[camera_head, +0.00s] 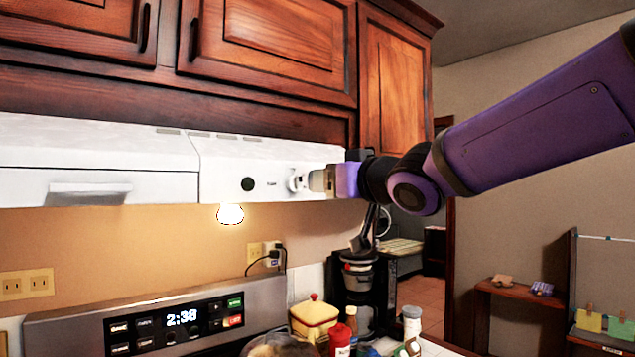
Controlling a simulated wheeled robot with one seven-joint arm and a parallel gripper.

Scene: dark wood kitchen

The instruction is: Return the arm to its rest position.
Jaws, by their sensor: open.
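My arm, purple and black, reaches in from the right edge to the front of the white range hood. My gripper (322,181) is at its end, pointing left at the right part of the hood's front panel. It is open, with its fingers close to a white round knob (296,180). I cannot tell whether the fingers touch the knob. The fingertips are small and partly blend with the pale hood.
The range hood (100,160) hangs under dark wood cabinets (270,40), its lamp (230,214) lit. Below are the stove's control panel (150,322), a yellow canister (314,320), a black coffee maker (350,285) and bottles. A small shelf (520,291) stands at right.

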